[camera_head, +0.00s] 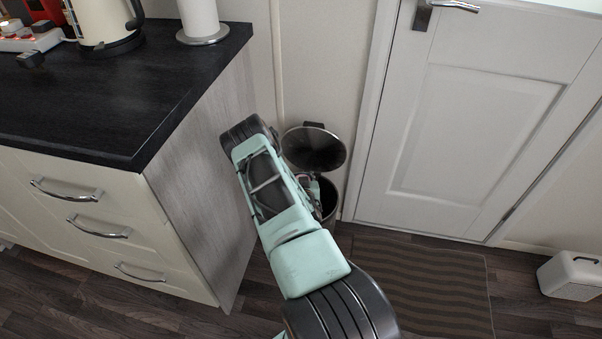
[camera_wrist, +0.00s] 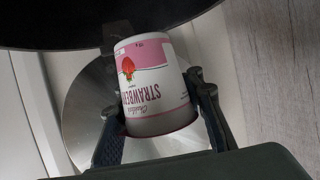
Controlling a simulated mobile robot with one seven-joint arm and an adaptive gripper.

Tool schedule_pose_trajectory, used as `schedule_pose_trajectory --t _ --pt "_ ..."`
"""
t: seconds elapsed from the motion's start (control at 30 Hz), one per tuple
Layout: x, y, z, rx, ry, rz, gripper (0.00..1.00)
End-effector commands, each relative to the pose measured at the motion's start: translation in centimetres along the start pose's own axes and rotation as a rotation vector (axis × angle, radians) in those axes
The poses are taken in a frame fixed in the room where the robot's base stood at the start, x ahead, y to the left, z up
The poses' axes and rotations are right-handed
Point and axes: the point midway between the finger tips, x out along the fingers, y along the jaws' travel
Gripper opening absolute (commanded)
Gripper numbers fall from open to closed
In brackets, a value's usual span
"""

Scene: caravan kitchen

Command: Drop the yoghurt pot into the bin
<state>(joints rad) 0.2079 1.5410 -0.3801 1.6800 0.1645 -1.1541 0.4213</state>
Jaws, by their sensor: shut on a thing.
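The yoghurt pot (camera_wrist: 150,75) is white and pink with a strawberry picture and upside-down lettering in the wrist view. My gripper (camera_wrist: 153,100) is shut on it, one finger on each side. In the head view my gripper (camera_head: 311,184) is at the bin's mouth, partly hidden by my arm, and the pot cannot be made out. The bin (camera_head: 330,200) stands on the floor between the counter end and the door, with its round dark lid (camera_head: 315,150) tilted open. My arm covers much of the bin's left side.
The counter (camera_head: 100,100) with drawers stands close on the left, with a kettle (camera_head: 105,25) and a paper-roll holder (camera_head: 203,38) on top. A white door (camera_head: 480,120) is on the right. A striped mat (camera_head: 420,285) lies before it, and a white box (camera_head: 571,276) stands far right.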

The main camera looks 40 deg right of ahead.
Motion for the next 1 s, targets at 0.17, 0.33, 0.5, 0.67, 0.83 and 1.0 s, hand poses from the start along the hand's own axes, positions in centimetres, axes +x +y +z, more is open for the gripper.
schedule_pose_trajectory --t 0.17,0.33,0.5,0.67,0.83,1.0 --pt "0.65 -0.03 1.29 0.0 0.003 -0.001 0.0" --pt "0.62 -0.02 1.26 0.0 0.003 0.0 0.0" --pt "0.61 -0.02 1.26 0.0 0.002 -0.001 0.29" --pt "0.6 -0.02 1.28 0.0 0.002 0.0 0.47" --pt "0.6 -0.02 1.29 0.0 0.002 0.0 0.56" --pt "0.57 -0.02 1.36 0.0 0.0 0.0 0.56"
